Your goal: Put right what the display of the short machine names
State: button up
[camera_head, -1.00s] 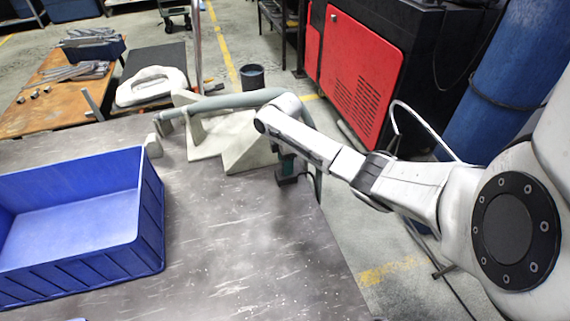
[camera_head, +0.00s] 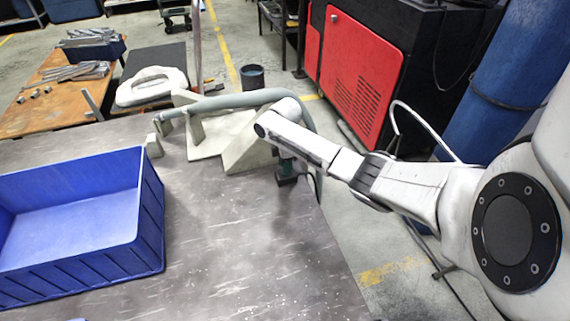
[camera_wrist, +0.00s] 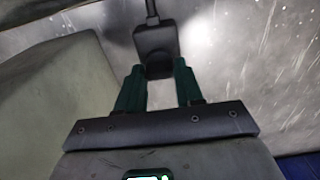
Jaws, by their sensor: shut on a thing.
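My gripper (camera_wrist: 158,72) shows in the wrist view with two green fingers shut on a black plug-like block (camera_wrist: 155,41). A dark stem or cord runs from the block to the top edge. In the head view my gripper (camera_head: 285,165) is low at the table's right edge, partly hidden by my arm, and the black block (camera_head: 288,181) is just under it, at or close to the tabletop. Beside it stands a low, pale stepped machine (camera_head: 245,150) with a thick grey hose (camera_head: 225,101) over it. I cannot make out a readable display on it.
A blue crate (camera_head: 150,225) stands at the left on the grey table (camera_head: 225,260), whose front middle is clear. An orange bench (camera_head: 40,112) with metal parts lies beyond. A red and black cabinet (camera_head: 355,80) and a blue cylinder (camera_head: 500,85) stand behind my arm.

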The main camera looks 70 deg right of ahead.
jog(key=shift+c, duration=0.6)
jog(key=shift+m, duration=0.4)
jog(key=m+p, duration=0.2)
jog(key=shift+a+r+m, duration=0.1)
jog(key=shift+m, duration=0.3)
jog(key=m+p, duration=0.1)
jog(key=m, duration=0.4)
jog(key=m+p, duration=0.1)
jog(key=m, duration=0.3)
jog(key=shift+m, duration=2.7)
